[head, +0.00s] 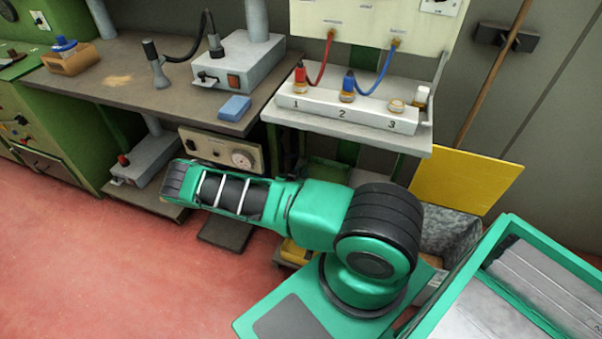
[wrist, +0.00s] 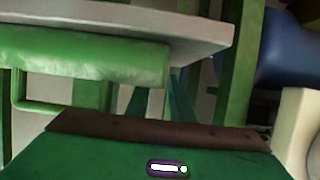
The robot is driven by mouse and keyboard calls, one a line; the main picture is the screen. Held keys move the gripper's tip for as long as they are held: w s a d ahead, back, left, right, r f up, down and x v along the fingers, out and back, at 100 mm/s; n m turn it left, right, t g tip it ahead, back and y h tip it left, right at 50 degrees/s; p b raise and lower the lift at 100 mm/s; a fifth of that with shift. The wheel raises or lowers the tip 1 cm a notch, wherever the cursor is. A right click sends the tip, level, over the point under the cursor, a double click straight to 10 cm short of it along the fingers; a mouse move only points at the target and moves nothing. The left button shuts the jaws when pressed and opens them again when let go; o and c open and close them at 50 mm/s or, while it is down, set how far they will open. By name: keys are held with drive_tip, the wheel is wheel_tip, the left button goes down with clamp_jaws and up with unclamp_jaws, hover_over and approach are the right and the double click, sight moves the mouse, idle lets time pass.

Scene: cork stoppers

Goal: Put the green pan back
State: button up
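I cannot make out the green pan for certain in either view. In the wrist view a green surface (wrist: 90,155) with a brown front strip (wrist: 150,132) and a small lit slot fills the bottom. I cannot tell whether it is part of my gripper or something held. In the head view my green and black arm reaches left from its base, in front of the low shelf. My gripper's fingertips do not show clearly, so I cannot see whether they are open or shut.
A white numbered rack (head: 352,116) with red and blue plugs stands on the grey shelf (head: 300,121). A brown bench (head: 110,88) holds a blue box (head: 234,108). A yellow panel (head: 465,180) leans by a grey bin (head: 448,232). Red floor (head: 90,270) is clear at left.

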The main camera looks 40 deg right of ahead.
drive_tip(key=v, duration=1)
drive_tip(key=shift+s+a+r, duration=0.15)
drive_tip(key=shift+a, duration=0.1)
